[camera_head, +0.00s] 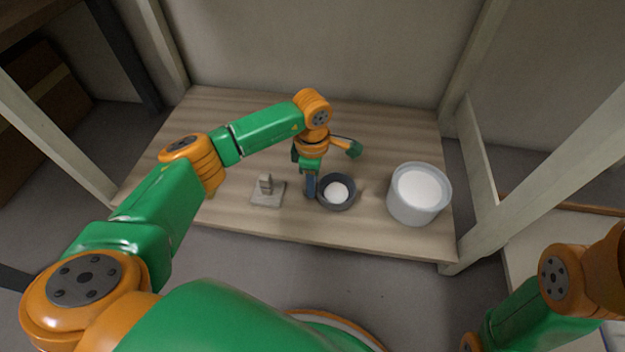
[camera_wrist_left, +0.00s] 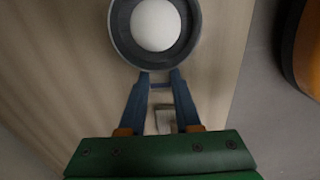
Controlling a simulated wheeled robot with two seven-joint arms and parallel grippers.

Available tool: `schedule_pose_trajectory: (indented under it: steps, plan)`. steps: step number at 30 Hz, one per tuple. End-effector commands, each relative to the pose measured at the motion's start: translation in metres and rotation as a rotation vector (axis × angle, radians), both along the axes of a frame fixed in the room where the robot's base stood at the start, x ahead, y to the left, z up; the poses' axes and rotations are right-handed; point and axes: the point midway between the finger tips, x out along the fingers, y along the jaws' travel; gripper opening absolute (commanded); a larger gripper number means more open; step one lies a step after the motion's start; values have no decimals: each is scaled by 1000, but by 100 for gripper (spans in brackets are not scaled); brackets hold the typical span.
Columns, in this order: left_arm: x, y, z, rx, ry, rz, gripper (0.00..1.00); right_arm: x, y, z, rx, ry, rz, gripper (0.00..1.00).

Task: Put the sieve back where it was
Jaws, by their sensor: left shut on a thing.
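A round dark grey sieve (camera_head: 325,204) with a white round patch inside shows right of the middle of the table. In the left wrist view its dark ring (camera_wrist_left: 119,40) fills the top centre, just beyond my fingertips. My left gripper (camera_head: 311,190) is shut at the sieve's left side; in the left wrist view its blue fingers (camera_wrist_left: 159,80) close in at the near rim. The exact grip point is small and partly hidden. I cannot tell whether the sieve touches the table. My right gripper is out of view.
A small grey stand (camera_head: 267,199) with an upright block is on the wooden table (camera_head: 230,125), left of the sieve. A translucent tub (camera_head: 412,213) with white contents stands at the right. Wooden posts frame the table. The table's left and back areas are clear.

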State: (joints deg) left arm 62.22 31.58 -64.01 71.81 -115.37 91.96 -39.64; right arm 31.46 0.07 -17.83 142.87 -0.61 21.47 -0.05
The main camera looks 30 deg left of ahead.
Motion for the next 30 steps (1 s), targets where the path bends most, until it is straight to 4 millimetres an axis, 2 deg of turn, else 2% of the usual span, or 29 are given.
schedule_pose_trajectory:
  steps: [30]
  plan:
    - [0,0,-6,0,0,2,0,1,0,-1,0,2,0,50]
